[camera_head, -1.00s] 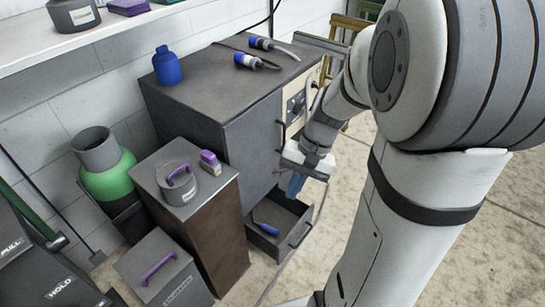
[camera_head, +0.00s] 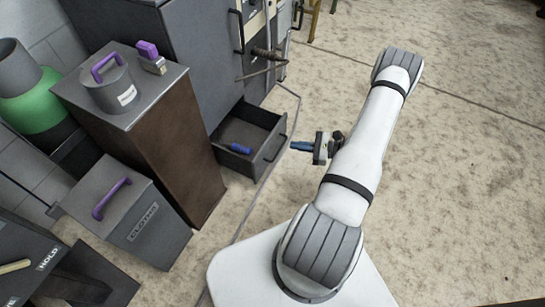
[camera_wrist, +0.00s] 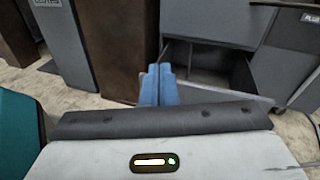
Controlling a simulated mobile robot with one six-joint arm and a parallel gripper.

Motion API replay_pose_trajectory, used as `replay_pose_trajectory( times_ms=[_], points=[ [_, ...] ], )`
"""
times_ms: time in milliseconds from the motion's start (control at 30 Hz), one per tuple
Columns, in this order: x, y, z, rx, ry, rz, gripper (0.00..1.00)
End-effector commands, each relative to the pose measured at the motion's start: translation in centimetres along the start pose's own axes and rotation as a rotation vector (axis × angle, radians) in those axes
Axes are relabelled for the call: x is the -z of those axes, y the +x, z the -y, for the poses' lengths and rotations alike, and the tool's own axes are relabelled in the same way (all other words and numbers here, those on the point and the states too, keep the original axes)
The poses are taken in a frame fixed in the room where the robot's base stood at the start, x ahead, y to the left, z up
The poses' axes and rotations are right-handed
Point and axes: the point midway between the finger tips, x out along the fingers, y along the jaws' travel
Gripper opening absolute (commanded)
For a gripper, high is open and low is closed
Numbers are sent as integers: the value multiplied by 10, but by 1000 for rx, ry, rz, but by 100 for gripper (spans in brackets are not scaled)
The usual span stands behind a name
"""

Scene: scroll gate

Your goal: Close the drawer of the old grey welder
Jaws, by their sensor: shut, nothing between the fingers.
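The old grey welder (camera_head: 195,50) stands at the upper middle of the head view. Its low drawer (camera_head: 272,150) is pulled open, with a blue-handled tool (camera_head: 238,148) inside. My gripper (camera_head: 293,146) is shut and empty, its blue fingers pointing left toward the drawer's front panel and handle. A small gap seems to lie between fingertips and drawer front. In the wrist view the blue fingers (camera_wrist: 157,84) appear left of the drawer's dark opening. Contact cannot be judged there.
A brown cabinet (camera_head: 165,155) carrying a purple-handled canister (camera_head: 108,90) stands left of the drawer. A grey box labelled CLOTHS (camera_head: 130,215) is in front of it. A cable (camera_head: 262,185) runs along the floor by the drawer. The floor to the right is clear.

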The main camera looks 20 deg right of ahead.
Motion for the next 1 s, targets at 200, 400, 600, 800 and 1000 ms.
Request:
replay_pose_trajectory(
  times_ms=[200,400,600,800,1000],
  points=[
    [88,-20,-14,220,111,59,0],
    [107,-22,-17,280,136,74,0],
    [106,5,-10,276,137,74,0],
    [104,46,1,275,136,74,0],
    [102,82,12,277,134,73,0]
  ],
)
